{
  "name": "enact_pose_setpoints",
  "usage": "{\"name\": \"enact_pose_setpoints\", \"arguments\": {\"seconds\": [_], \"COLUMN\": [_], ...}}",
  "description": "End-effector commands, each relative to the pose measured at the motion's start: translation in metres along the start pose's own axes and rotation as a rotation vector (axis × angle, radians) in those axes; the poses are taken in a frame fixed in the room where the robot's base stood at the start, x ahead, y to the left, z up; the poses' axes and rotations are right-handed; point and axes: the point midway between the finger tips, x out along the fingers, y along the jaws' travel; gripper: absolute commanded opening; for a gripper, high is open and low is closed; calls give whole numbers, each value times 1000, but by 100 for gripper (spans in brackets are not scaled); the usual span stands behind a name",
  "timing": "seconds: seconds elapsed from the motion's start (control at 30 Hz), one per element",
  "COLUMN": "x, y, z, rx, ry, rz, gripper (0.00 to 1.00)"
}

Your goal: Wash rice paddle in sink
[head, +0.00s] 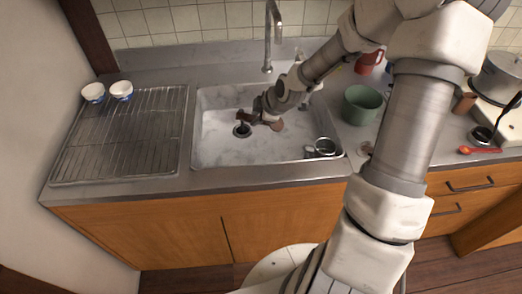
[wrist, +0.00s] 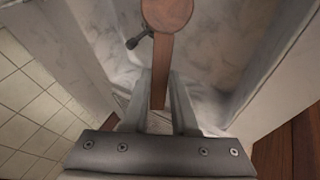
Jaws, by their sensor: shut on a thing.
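The rice paddle is brown wood with a round head and a straight handle. My gripper (wrist: 158,98) is shut on its handle, and the paddle (wrist: 167,14) points away from me in the wrist view. In the head view my gripper (head: 258,110) is down inside the sink (head: 212,146), and the paddle (head: 277,125) is partly hidden by it. I cannot tell whether the paddle touches the basin. The tall metal faucet (head: 275,20) stands behind the sink. No water stream is visible.
A metal cup (head: 325,147) lies in the basin's front right. A wire rack (head: 125,140) with two small bowls (head: 121,89) stands left. A green pot (head: 361,104) and a red mug (head: 369,62) stand right.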

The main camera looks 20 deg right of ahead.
Motion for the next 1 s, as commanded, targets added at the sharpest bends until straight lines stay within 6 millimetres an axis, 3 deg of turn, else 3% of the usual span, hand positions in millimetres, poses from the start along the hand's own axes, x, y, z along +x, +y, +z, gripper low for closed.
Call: {"name": "enact_pose_setpoints", "arguments": {"seconds": [0.37, 0.83, 1.0], "x": [-2, -38, -42], "y": [1, 22, 24], "z": [-1, -17, -19], "rx": [0, 0, 0], "ry": [0, 0, 0], "rz": [0, 0, 0], "gripper": [0, 0, 0]}}
